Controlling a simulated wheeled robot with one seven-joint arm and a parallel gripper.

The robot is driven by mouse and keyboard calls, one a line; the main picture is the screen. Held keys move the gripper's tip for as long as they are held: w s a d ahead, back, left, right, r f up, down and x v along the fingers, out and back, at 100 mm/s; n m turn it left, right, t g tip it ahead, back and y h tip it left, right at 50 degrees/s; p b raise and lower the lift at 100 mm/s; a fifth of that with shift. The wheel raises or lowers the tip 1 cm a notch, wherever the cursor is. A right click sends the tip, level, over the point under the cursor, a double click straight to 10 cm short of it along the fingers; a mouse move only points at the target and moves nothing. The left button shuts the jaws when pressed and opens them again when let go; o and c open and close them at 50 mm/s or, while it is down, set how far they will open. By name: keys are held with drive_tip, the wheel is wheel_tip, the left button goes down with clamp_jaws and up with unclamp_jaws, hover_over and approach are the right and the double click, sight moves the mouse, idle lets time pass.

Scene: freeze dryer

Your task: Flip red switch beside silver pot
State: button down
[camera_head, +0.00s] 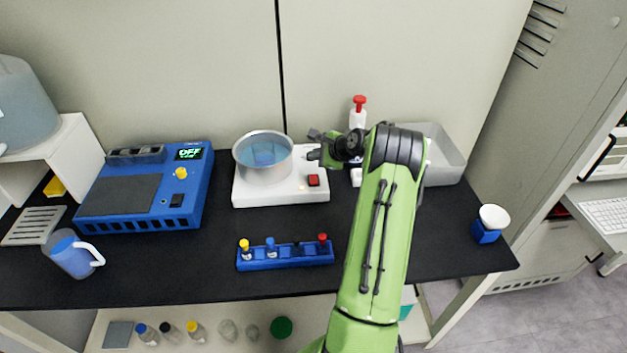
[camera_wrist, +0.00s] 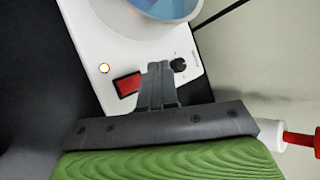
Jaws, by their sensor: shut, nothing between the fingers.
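The red switch (camera_head: 314,181) sits on the white base unit (camera_head: 262,196), at its right front, beside the silver pot (camera_head: 264,158) with blue liquid in it. The switch also shows in the wrist view (camera_wrist: 129,84), just left of the fingertips. My gripper (camera_head: 314,146) is shut and empty, above the right part of the base unit. In the wrist view its closed fingers (camera_wrist: 160,68) lie between the red switch and a black knob (camera_wrist: 179,65). A small round light (camera_wrist: 104,68) on the unit glows. I cannot tell whether the fingers touch the unit.
A blue device (camera_head: 150,190) reading OFF stands to the left. A blue vial rack (camera_head: 285,257) lies in front. A red-topped white bottle (camera_head: 358,112) and a grey bin (camera_head: 445,155) stand to the right. Black bench top is clear between the unit and the rack.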

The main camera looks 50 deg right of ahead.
drive_tip(key=b, duration=0.3)
hover_over(316, 178)
drive_tip(key=f, duration=0.4)
drive_tip(key=shift+s+a+f, duration=0.15)
drive_tip(key=shift+a+f, duration=0.1)
drive_tip(key=shift+f, duration=0.05)
drive_tip(key=shift+d+f, duration=0.1)
drive_tip(key=shift+f, duration=0.5)
idle(0.7)
drive_tip(key=shift+f, duration=0.4)
drive_tip(key=shift+f, duration=0.35)
idle(0.4)
drive_tip(key=shift+r+p, duration=0.5)
drive_tip(key=shift+r, duration=0.35)
